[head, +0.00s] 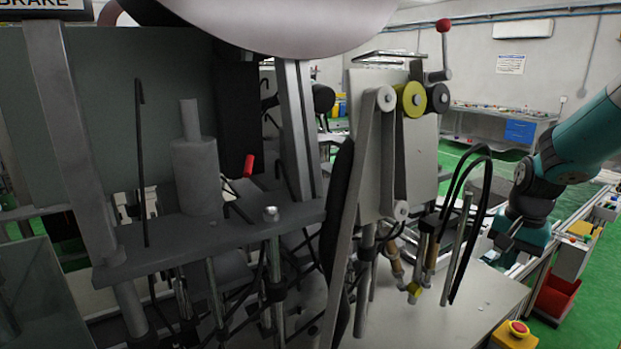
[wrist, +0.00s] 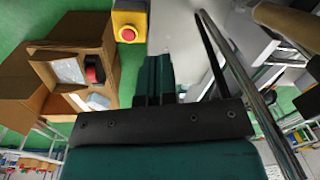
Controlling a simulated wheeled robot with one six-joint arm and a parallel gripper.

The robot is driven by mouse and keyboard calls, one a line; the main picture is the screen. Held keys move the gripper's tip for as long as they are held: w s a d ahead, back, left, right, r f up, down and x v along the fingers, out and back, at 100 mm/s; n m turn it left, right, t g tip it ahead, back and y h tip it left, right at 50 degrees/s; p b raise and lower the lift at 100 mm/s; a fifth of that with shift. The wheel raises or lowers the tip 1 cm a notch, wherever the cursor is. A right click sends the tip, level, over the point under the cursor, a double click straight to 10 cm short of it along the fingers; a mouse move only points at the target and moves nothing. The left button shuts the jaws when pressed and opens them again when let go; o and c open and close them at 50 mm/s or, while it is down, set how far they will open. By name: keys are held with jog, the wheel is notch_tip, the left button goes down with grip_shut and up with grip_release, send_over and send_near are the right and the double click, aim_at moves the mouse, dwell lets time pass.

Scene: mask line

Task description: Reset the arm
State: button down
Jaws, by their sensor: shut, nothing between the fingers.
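My teal and dark arm (head: 575,150) comes in from the right edge of the head view, bent down beside the machine. My gripper (wrist: 158,62) shows in the wrist view with its two teal fingers together and nothing between them. In the head view the arm's end hangs right of the machine's black cables, above the pale table; the fingertips are hard to make out there. No held object shows.
The machine with rollers (head: 411,99) and rods fills the head view's middle. A yellow box with a red button (head: 517,329) sits low right; it also shows in the wrist view (wrist: 128,22). An open cardboard box (wrist: 85,30) and a metal rod (wrist: 250,90) flank my gripper.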

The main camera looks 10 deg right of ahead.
jog(key=s+a+r+n+y, duration=0.1)
jog(key=a+r+n, duration=0.2)
jog(key=a, duration=0.4)
jog(key=s+a+r+n, duration=0.2)
jog(key=a, duration=0.5)
jog(key=s+a+r+n+y, duration=0.1)
jog(key=s+a+r+n, duration=0.1)
jog(key=s+a+n, duration=0.4)
jog(key=s+a+r+n+y, duration=0.1)
jog(key=s+a+r+n, duration=0.2)
jog(key=s+a, duration=0.9)
jog(key=s+n, duration=0.1)
jog(key=n, duration=0.2)
jog(key=shift+a+g+y, duration=0.2)
jog(key=shift+g+y, duration=0.2)
jog(key=shift+w, duration=0.1)
